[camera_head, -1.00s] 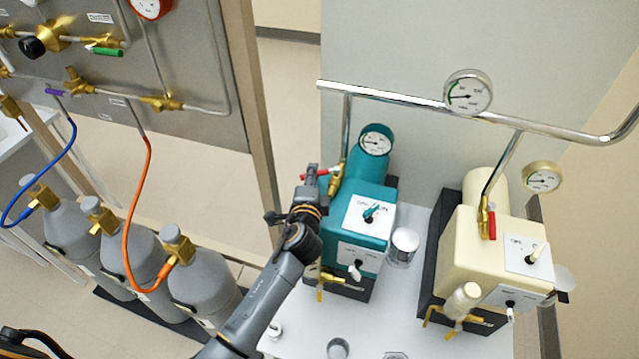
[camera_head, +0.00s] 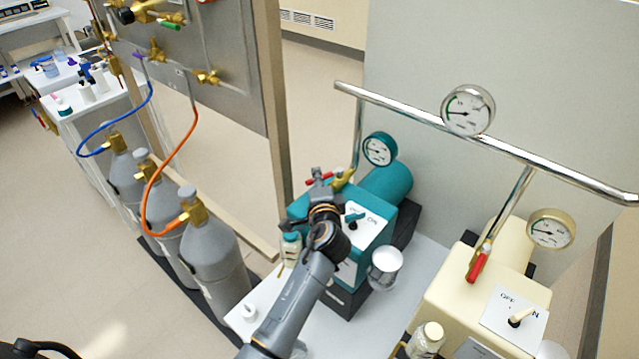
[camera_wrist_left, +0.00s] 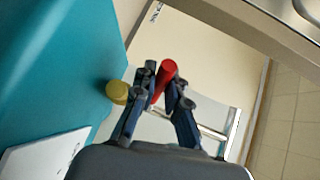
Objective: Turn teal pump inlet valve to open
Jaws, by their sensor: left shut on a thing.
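The teal pump (camera_head: 387,190) stands on the white bench top, with a gauge (camera_head: 380,149) above it. Its brass inlet valve (camera_head: 344,179) sits at the lower end of a thin pipe. The valve's red handle (camera_head: 311,183) sticks out to the left, across the pipe. My left gripper (camera_head: 320,177) is at this handle. In the left wrist view my left gripper (camera_wrist_left: 160,95) has its fingers on both sides of the red handle (camera_wrist_left: 167,70), shut on it. The fingers hide part of the handle. My right gripper is not in view.
A cream pump (camera_head: 455,290) with a red handle (camera_head: 478,266) in line with its pipe stands to the right. A metal rail (camera_head: 420,118) runs above both pumps. A clear cup (camera_head: 385,268) is close by the teal pump. Grey cylinders (camera_head: 213,260) stand at left.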

